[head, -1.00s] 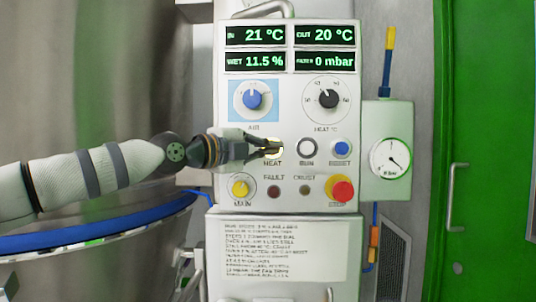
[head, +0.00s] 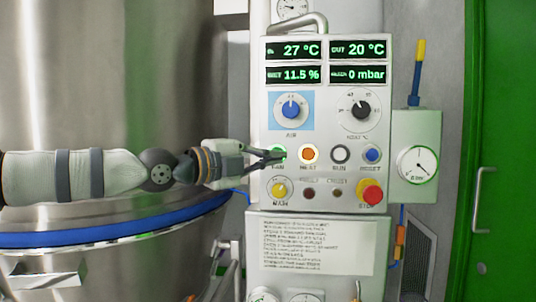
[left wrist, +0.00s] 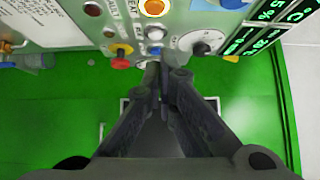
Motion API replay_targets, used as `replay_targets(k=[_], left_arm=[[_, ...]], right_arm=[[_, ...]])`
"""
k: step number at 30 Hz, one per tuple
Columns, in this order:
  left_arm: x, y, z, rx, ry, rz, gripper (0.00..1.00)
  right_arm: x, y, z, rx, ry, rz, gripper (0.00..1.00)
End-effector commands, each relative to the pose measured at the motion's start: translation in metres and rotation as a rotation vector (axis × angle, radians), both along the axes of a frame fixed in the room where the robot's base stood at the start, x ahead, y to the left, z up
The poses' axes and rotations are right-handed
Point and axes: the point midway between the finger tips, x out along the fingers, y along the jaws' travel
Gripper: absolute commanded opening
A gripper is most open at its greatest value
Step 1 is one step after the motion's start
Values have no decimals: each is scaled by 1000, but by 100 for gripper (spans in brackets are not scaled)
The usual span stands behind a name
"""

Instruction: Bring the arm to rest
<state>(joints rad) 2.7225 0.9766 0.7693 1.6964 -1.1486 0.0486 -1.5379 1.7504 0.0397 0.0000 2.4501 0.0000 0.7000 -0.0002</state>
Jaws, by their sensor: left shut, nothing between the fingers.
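My left gripper (head: 278,156) is shut and empty, its tips in front of the green-lit fan button at the left of the white control panel (head: 325,205). In the left wrist view, its dark fingers (left wrist: 162,75) come together below the panel buttons. Whether the tips touch the panel I cannot tell. The heat button (head: 308,153) glows orange just right of the tips. My right gripper is not in view.
The panel has a blue air knob (head: 291,110), a black heat knob (head: 360,110), a run button (head: 340,154), a blue reset button (head: 372,154) and a red stop button (head: 370,193). A steel vessel (head: 120,80) stands left; a green door (head: 510,120) is right.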

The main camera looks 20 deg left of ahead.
Motion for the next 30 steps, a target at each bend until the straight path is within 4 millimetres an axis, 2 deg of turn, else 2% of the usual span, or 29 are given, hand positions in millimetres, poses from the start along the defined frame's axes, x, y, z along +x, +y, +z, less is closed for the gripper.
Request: replay_targets(k=[17, 20, 23, 24, 26, 27, 29, 30], left_arm=[[0, 0, -2, 1, 3, 0, 0], [1, -8, -15, -15, 40, -13, 0], [0, -40, -72, -96, 204, -56, 0], [-4, -56, -106, -149, 307, -72, 0], [-15, -81, -162, -237, 480, -82, 0], [-25, -94, -198, -296, 597, -75, 0], [-46, -111, -253, -382, 776, -48, 0], [-63, -120, -288, -438, 893, -17, 0]], right_arm=[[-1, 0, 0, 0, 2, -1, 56], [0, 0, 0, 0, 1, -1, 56], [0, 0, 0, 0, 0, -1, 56], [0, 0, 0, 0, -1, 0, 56], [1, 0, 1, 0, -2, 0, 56], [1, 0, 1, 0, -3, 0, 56], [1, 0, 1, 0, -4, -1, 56], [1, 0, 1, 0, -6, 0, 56]])
